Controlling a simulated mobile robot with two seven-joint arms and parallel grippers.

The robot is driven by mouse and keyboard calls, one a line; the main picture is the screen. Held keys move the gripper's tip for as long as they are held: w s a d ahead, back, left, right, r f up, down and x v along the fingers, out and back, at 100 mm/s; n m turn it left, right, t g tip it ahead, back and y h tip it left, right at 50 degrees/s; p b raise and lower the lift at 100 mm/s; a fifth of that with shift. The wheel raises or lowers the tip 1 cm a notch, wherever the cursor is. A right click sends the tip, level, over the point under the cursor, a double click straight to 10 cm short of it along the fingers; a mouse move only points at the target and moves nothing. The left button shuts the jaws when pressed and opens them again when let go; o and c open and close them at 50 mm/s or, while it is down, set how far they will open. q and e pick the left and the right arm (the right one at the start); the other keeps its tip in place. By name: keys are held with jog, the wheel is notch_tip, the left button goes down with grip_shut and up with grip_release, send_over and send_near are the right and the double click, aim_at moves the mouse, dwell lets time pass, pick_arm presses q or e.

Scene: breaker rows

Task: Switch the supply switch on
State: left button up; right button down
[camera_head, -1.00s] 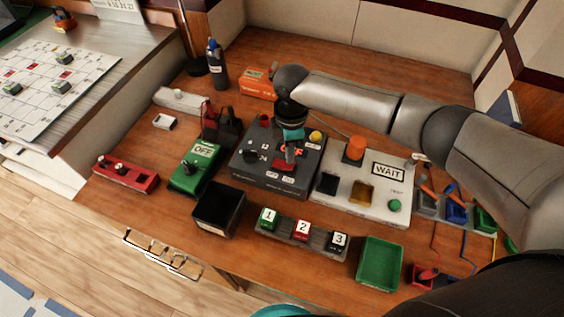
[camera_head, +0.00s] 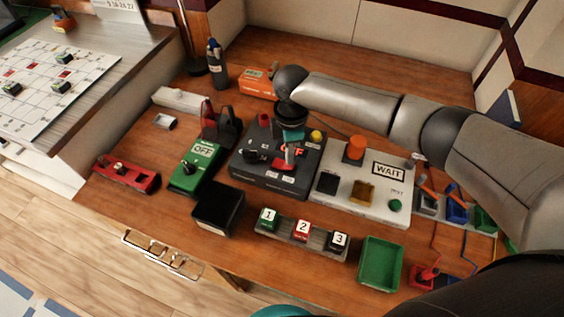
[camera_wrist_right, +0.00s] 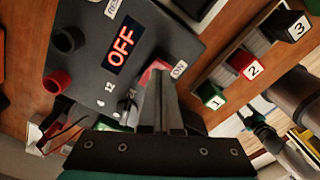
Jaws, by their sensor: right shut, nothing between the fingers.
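A dark control box (camera_head: 262,180) stands mid-table with a lit OFF display, a black knob (camera_head: 250,156) and a red switch (camera_head: 279,163). I take this red switch as the supply switch. In the right wrist view, the display (camera_wrist_right: 121,48) reads OFF in orange-red, and an ON label (camera_wrist_right: 179,69) sits beside the red switch (camera_wrist_right: 152,70). My right gripper (camera_head: 289,160) is shut and empty, pointing down at the switch. Its fingertips (camera_wrist_right: 159,75) partly hide the switch; whether they touch it I cannot tell.
A green box marked OFF (camera_head: 184,184) stands left of the control box, a white WAIT panel (camera_head: 335,199) right. In front are a black bin (camera_head: 219,207), a numbered button strip (camera_head: 318,243) and a green tray (camera_head: 380,264).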

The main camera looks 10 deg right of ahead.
jog(key=shift+f+b, duration=0.4)
jog(key=shift+f, duration=0.5)
jog(key=shift+r, duration=0.1)
notch_tip(320, 180, up, 7)
jog(key=p, duration=0.8)
dwell(0.4)
dwell(0.4)
